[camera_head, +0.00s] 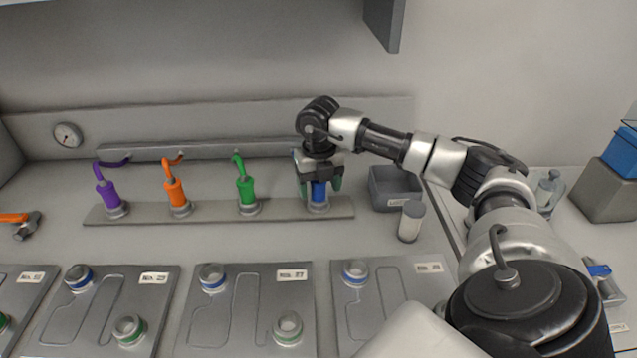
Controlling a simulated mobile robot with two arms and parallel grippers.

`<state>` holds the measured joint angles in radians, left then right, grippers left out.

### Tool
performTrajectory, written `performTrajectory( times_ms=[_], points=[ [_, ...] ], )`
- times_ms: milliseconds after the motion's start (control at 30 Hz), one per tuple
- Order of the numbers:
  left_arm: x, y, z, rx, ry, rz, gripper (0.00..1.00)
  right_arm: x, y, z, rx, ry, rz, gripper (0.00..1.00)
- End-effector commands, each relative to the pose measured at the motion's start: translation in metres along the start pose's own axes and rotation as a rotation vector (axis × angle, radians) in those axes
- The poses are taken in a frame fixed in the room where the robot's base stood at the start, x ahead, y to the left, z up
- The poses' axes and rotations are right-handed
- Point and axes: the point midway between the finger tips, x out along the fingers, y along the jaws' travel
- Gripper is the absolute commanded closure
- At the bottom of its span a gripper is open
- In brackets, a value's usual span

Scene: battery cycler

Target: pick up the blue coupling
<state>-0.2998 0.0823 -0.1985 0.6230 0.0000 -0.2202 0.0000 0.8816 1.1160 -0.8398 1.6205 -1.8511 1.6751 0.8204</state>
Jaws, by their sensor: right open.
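The blue coupling (319,191) stands upright on a grey ring at the right end of the grey holder strip (283,210). My right gripper (319,184) is over it, pointing down, with one finger on each side of the coupling. The jaws are open, and I cannot tell whether either finger touches it. The gripper body hides the coupling's top and any hose above it. My left gripper is not in view.
Green (246,189), orange (176,192) and purple (107,194) couplings with hoses stand left along the strip. A grey bin (392,188) and a small cylinder (411,221) are close on the right. Several grey plates with ringed ports (287,327) lie in front.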

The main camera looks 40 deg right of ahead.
Motion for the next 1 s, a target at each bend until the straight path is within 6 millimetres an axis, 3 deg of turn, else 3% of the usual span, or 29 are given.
performTrajectory(
  times_ms=[167, 533, 833, 1000],
  points=[
    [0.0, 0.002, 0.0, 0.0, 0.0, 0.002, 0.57, 0.0, 0.0, 0.0, 0.0, 0.0, 0.0, 0.34],
    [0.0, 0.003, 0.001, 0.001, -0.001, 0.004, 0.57, -0.001, 0.0, 0.0, 0.0, -0.001, 0.001, 0.89],
    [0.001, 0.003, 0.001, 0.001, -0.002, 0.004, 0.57, -0.004, 0.0, 0.001, 0.0, -0.002, 0.002, 0.89],
    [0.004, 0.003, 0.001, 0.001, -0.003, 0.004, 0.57, -0.019, 0.0, 0.001, 0.001, -0.005, 0.004, 0.89]
  ],
)
